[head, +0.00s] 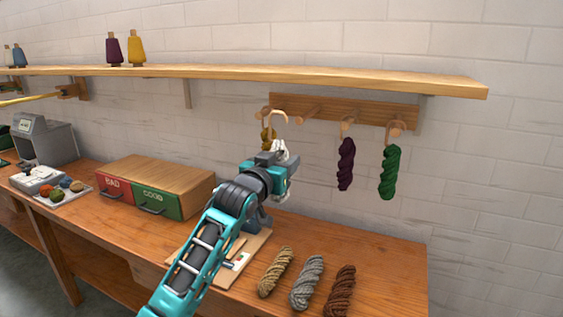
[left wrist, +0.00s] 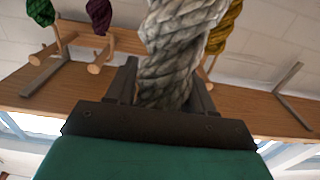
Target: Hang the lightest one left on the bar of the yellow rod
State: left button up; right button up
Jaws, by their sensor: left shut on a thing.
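My left gripper (head: 279,166) is shut on a white skein (head: 281,151), raised above the table in front of the peg rack. The white skein fills the middle of the left wrist view (left wrist: 182,45), between the dark fingers. A pale loop shows just above it in the head view; I cannot tell whether it touches a peg. A mustard skein (head: 267,137) hangs close behind, partly hidden. A purple skein (head: 346,165) and a green skein (head: 389,173) hang further right. The yellow rod (head: 22,99) shows at the far left edge, mostly out of view. My right gripper is not seen.
The wooden peg rack (head: 365,112) is under a long shelf (head: 380,82) bearing yarn cones. Tan (head: 275,271), grey (head: 307,282) and brown (head: 340,290) skeins lie on the table. A box with red and green drawers (head: 160,180) stands left of my arm.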

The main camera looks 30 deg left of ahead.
pick_arm(q)
jog(key=shift+s+a, duration=0.1)
jog(key=shift+a, duration=1.7)
jog(key=s, duration=1.4)
jog(key=shift+d, duration=0.3)
